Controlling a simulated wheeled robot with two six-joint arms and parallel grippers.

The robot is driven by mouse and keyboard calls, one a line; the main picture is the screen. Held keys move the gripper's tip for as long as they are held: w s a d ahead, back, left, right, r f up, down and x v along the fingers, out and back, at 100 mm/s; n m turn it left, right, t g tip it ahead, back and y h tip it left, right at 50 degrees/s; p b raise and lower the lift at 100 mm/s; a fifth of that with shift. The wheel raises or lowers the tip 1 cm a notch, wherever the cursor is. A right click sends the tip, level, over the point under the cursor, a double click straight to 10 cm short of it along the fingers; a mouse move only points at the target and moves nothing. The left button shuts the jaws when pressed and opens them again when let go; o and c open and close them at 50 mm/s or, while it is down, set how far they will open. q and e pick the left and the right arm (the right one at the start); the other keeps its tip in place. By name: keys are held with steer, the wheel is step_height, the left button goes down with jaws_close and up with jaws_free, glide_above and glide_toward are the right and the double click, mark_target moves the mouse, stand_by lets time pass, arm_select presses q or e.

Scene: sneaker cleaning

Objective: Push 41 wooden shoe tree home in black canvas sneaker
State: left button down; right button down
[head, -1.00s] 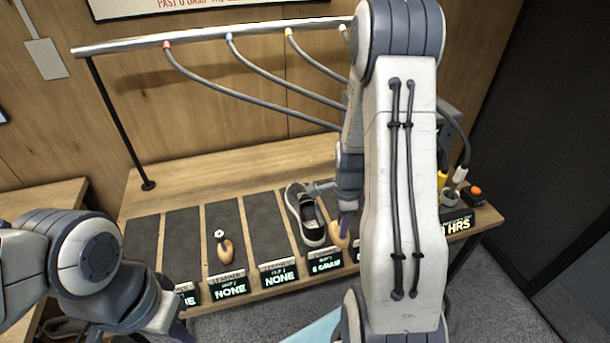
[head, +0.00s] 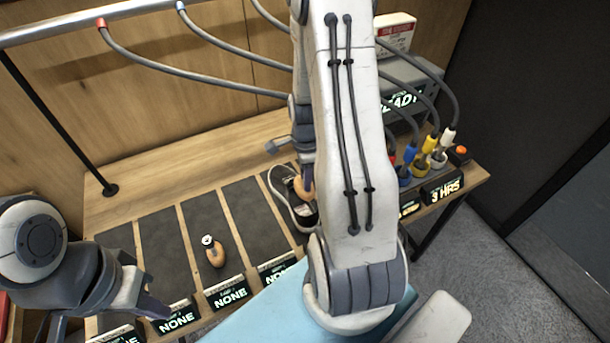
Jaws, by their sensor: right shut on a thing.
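The black canvas sneaker (head: 279,184) with a white sole lies on a dark mat of the bench, partly hidden by my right arm. A wooden shoe tree (head: 299,188) is at the sneaker, over its opening in this view. How deep it sits I cannot tell. My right gripper (head: 307,190) is shut on this shoe tree. Another wooden shoe tree (head: 216,257) with a round white-and-black top lies on a mat further left. My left gripper (head: 153,303) is at the lower left, away from the sneaker, and its jaw opening is unclear.
Signs reading NONE (head: 231,298) line the bench's front edge. Coloured hose nozzles (head: 428,150) stand in holders at the right, by an orange button (head: 460,153). A metal rail (head: 60,29) with hoses crosses above. The mats at left are mostly bare.

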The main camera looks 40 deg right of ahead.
steer(key=shift+f+b, duration=2.1)
steer(key=shift+f, duration=0.8)
steer(key=shift+f+b, duration=2.25)
steer(key=shift+f, duration=0.8)
steer(key=shift+c, duration=2.2)
jaws_free()
steer(key=shift+r, duration=0.15)
